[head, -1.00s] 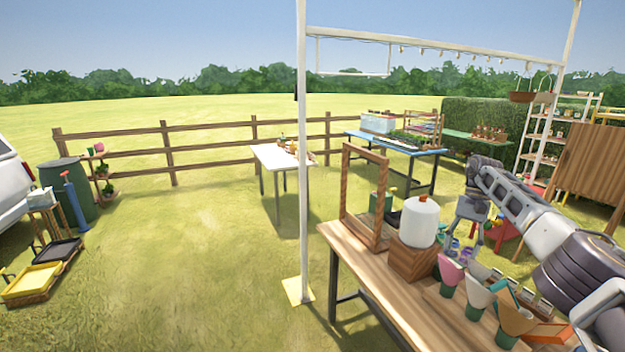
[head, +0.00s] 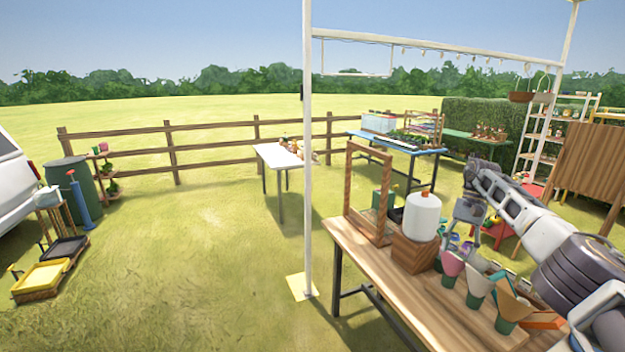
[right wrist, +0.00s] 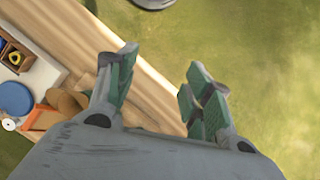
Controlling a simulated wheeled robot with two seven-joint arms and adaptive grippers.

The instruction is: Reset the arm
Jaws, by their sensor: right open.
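My right arm comes in from the right in the head view. Its gripper (head: 474,222) hangs down behind the wooden table (head: 385,270), near the white jug. In the right wrist view the right gripper (right wrist: 162,80) has its two green-padded fingers spread apart with nothing between them. Below the fingers are the table's edge (right wrist: 150,82) and grass. My left gripper is not in view.
On the table stand a wooden frame (head: 350,192), a white jug (head: 421,216) on a wooden block (head: 413,253), and several cone-wrapped holders (head: 479,286). A white post (head: 307,150) stands left of the table. Open grass lies further left.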

